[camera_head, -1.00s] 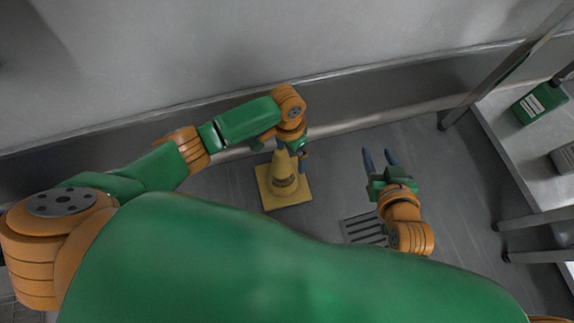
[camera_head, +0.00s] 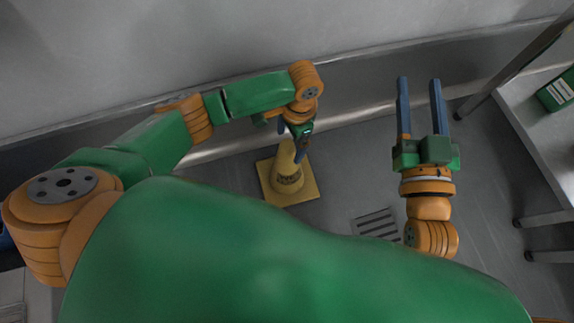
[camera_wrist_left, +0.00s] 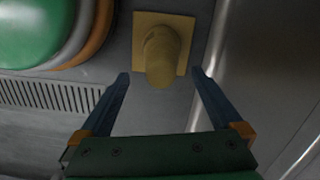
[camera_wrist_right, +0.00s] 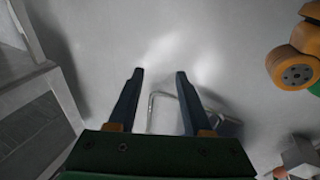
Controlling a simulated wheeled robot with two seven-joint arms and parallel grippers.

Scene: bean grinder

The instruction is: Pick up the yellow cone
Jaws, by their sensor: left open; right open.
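The yellow cone (camera_head: 288,180) stands upright on its square base on the grey floor, near the wall. My left gripper (camera_head: 302,146) is over the cone's top and hides its tip in the head view. In the left wrist view the cone (camera_wrist_left: 160,58) shows beyond and between the two open blue fingers (camera_wrist_left: 160,76), with nothing held. My right gripper (camera_head: 420,82) is open and empty, raised to the right of the cone, fingers pointing toward the wall. Its fingers also show in the right wrist view (camera_wrist_right: 158,74) with nothing between them.
A floor drain grate (camera_head: 377,224) lies right of the cone. A metal table (camera_head: 530,115) with a green box (camera_head: 558,91) stands at the right. The wall's base ledge (camera_head: 225,146) runs close behind the cone.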

